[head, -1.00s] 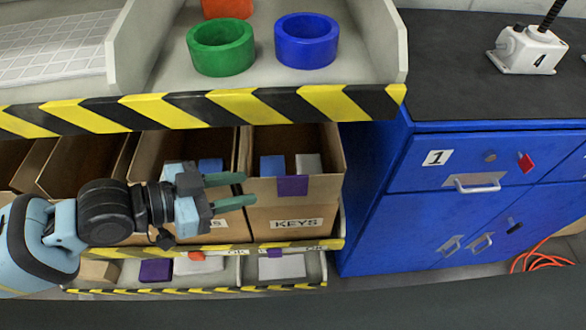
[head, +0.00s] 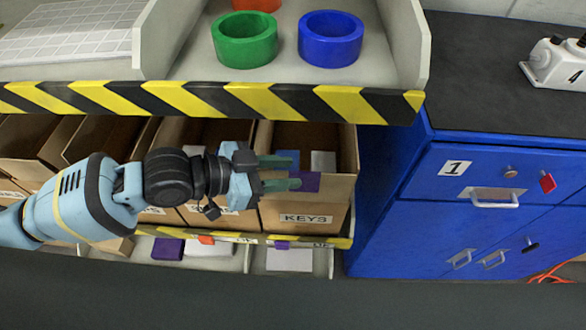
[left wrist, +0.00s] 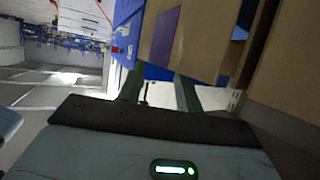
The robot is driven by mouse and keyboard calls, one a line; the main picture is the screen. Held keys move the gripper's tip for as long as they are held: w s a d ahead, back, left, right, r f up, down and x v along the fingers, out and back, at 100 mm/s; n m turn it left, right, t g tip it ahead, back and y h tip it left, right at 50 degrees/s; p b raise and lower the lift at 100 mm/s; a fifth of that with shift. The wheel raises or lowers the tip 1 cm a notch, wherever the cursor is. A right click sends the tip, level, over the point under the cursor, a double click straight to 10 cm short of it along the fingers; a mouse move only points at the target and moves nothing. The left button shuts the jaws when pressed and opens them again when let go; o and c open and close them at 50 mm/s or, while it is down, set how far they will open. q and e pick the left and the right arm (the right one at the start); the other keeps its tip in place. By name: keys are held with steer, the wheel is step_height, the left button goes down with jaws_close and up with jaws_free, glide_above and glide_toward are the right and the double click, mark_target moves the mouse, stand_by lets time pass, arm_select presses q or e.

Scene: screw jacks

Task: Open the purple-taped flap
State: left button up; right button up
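The purple-taped flap (head: 338,186) is the cardboard front flap of the box labelled KEYS, with a purple tape patch (head: 309,182) at its middle. My left gripper (head: 297,171) comes in from the left, its two green fingers apart and overlapping the tape in the head view. In the left wrist view the open fingers (left wrist: 160,78) point toward the cardboard flap (left wrist: 205,40), and the purple tape (left wrist: 165,36) shows just beyond them. I see nothing held between them. Whether a finger touches the flap I cannot tell. My right gripper is not in view.
A shelf with a yellow-black striped edge (head: 240,101) hangs just above the box, carrying a green ring (head: 245,54) and a blue ring (head: 330,54). Other open boxes (head: 90,145) stand to the left. A blue cabinet (head: 400,220) stands close to the right.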

arm_select(q)
steer(key=shift+x, duration=1.2)
steer(key=shift+c, duration=0.2)
jaws_close()
